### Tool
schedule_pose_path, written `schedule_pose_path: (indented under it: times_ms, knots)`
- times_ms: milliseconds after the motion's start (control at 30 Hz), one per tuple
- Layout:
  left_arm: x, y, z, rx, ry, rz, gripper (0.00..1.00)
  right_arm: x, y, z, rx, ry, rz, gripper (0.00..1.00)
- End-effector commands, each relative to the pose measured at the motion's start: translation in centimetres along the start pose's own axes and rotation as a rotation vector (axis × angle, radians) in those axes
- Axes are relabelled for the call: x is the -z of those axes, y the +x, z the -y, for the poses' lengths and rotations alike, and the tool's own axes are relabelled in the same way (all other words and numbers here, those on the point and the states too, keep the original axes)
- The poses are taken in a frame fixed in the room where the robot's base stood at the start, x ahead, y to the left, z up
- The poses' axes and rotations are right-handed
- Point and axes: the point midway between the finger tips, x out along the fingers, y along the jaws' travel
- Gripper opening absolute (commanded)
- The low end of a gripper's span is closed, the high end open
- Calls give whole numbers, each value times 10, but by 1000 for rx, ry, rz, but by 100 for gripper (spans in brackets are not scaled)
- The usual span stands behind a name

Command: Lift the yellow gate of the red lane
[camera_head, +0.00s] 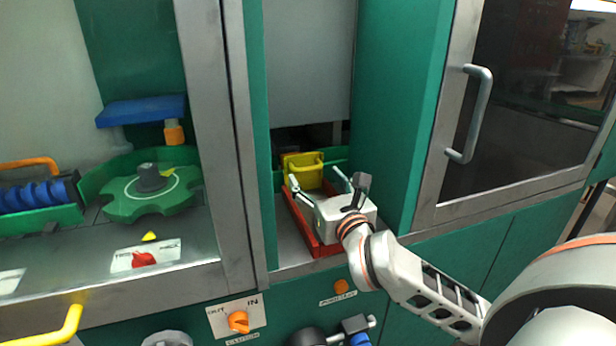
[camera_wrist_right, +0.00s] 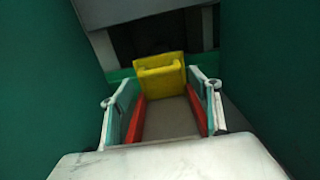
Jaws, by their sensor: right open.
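The yellow gate (camera_head: 303,170) stands upright across the far end of the red lane (camera_head: 325,248). It has a raised handle bar on its front. It also shows ahead in the right wrist view (camera_wrist_right: 160,76), with the red lane walls (camera_wrist_right: 137,119) running toward it. My right gripper (camera_head: 319,184) is open and empty over the lane, short of the gate. In the right wrist view its two fingers (camera_wrist_right: 160,100) are spread wide on either side of the lane, apart from the gate. The gripper body hides part of the lane. My left gripper is not in view.
Green walls close in the bay on both sides, with a green panel (camera_head: 395,110) at its right. A metal post (camera_head: 222,130) stands at its left. A dark glass door with a handle (camera_head: 478,115) is at the right. A green star wheel (camera_head: 150,195) sits at the left.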

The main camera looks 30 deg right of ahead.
Motion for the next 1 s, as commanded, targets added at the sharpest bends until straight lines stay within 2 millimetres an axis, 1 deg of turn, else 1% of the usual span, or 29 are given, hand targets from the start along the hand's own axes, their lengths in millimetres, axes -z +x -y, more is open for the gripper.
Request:
schedule_pose_path:
  times_ms: [33,100,200,300,467,700,733,767,800,867,900,1000]
  knots:
    - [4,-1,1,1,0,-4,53,-2,11,0,2,-1,1,62]
    - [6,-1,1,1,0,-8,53,-3,22,1,2,-1,1,62]
    - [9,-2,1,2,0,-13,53,-2,36,0,1,-1,0,62]
    - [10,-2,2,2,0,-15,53,-1,45,0,1,0,0,62]
    - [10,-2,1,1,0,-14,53,-1,51,0,0,1,-1,62]
    - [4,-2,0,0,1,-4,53,-1,52,0,0,1,-1,62]
    - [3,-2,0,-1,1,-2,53,-1,52,0,0,1,-1,57]
    - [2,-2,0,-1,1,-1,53,-1,52,0,0,0,-1,49]
    - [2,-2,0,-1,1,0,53,-1,52,0,0,1,-1,39]
    - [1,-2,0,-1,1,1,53,-1,52,0,0,0,-1,23]
    - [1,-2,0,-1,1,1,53,-1,52,0,1,0,-1,17]
    - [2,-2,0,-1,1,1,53,-1,51,0,1,0,-1,17]
